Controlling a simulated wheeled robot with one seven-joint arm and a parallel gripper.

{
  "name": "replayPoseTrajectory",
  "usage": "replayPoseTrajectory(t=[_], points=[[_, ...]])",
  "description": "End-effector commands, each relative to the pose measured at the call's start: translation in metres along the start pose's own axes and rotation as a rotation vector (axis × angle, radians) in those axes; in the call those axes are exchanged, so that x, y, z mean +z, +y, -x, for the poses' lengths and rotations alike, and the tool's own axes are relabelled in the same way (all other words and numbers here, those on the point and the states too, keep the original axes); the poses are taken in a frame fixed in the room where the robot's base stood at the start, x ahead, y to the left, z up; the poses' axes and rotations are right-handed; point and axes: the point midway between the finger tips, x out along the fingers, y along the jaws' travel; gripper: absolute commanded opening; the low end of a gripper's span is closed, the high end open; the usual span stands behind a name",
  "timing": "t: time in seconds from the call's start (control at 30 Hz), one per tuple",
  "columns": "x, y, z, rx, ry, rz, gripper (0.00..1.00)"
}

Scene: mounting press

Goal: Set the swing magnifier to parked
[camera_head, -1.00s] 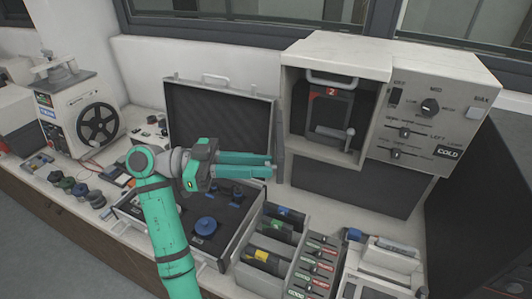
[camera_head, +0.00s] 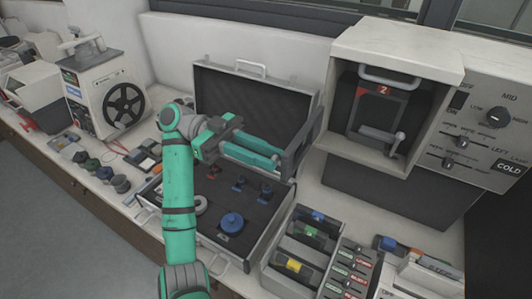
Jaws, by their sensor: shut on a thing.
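The swing magnifier appears to be the dark flat frame (camera_head: 308,133) at the left side of the press housing. It stands roughly upright at an angle, in front of the right edge of the open case lid. My gripper (camera_head: 278,157) reaches it from the left, with its green fingers shut on its near lower edge. The fingertips cover part of that edge, and the magnifier's lens and hinge cannot be made out clearly.
The press housing (camera_head: 395,45) with its lever and control panel (camera_head: 487,125) stands to the right. Below my gripper lies an open case (camera_head: 258,238) with a blue round part (camera_head: 232,223). Racks of labelled parts (camera_head: 309,230) stand in front. A machine with a black handwheel (camera_head: 124,104) stands left.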

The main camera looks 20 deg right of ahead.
Motion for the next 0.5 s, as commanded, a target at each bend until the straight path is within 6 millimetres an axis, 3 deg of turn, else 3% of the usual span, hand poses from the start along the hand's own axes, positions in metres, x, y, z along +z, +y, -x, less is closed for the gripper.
replayPoseTrajectory(t=[0.17, 0.2, 0.27, 0.5], points=[[0.0017, -0.0016, 0.0019, -0.010, 0.000, 0.006, 0.00], [0.0017, -0.0013, 0.0023, -0.011, 0.000, 0.006, 0.22], [0.0016, -0.0007, 0.0030, -0.013, 0.001, 0.006, 0.36], [0.0007, 0.0006, 0.0035, -0.012, 0.001, 0.003, 0.38]])
